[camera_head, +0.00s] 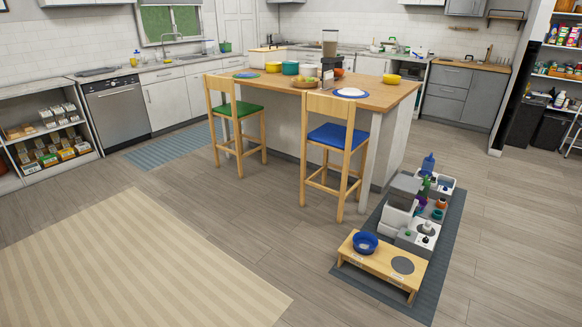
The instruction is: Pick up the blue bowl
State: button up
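The blue bowl (365,243) sits upright in the left place of a low wooden feeder stand (382,267) at the lower right. Something pale shows inside the bowl. The right place of the stand holds a flat grey disc (402,265). My gripper does not show in the head camera view, so its state and its distance from the bowl are hidden.
The stand is on a dark grey mat (441,262) with white and grey pet-supply units (397,219) behind it. A blue-seated stool (337,137) and wooden-topped island (387,97) stand further back. Bare floor and a beige rug (130,260) lie left.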

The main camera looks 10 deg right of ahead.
aim_at(366, 242)
jog(key=i, duration=0.55)
jog(key=i+j+z, duration=0.1)
jog(key=i, duration=0.45)
jog(key=i+j+z, duration=0.1)
jog(key=i, duration=0.4)
jog(key=i+j, duration=0.15)
jog(key=i, duration=0.4)
jog(key=i+j+z, duration=0.15)
jog(key=i+z, duration=0.15)
jog(key=i, duration=0.15)
jog(key=i+j+z, duration=0.25)
jog(key=i, duration=0.15)
jog(key=i+j+z, duration=0.3)
jog(key=i, duration=0.15)
